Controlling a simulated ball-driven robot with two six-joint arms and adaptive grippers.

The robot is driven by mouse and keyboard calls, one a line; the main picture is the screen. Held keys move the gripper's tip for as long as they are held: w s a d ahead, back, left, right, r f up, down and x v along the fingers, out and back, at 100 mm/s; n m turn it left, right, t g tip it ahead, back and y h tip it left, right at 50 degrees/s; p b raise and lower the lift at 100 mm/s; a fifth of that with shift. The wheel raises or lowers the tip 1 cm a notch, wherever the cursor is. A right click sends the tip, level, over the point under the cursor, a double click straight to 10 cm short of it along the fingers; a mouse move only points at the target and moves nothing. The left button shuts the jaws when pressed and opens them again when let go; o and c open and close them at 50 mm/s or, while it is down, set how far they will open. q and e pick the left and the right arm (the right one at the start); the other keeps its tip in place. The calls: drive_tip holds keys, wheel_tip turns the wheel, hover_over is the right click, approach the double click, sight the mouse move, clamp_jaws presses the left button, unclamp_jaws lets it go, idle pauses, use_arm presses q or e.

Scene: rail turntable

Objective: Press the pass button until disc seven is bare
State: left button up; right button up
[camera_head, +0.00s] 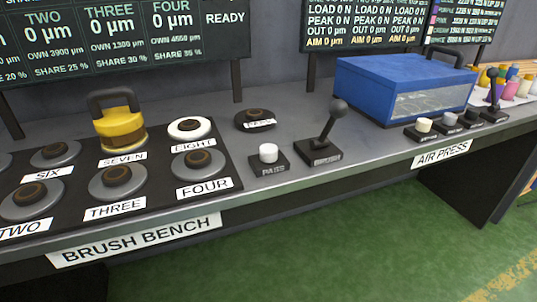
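The pass button (268,153) is a white cylinder on a dark block labelled PASS, on the bench right of the disc board. Disc seven's place, with the label SEVEN (124,158), is at the back of the board. A yellow block with a black handle (119,122) stands there and hides the disc's top. A brown band shows low on the block. Disc eight (190,129) is white with a dark brown centre. Neither gripper is in view.
Grey discs with brown centres, such as disc four (201,162) and disc three (117,179), fill the board. A ball-topped lever (331,125) stands right of the button. A blue box (400,85) is further right. Screens (130,30) hang behind. Green floor lies in front.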

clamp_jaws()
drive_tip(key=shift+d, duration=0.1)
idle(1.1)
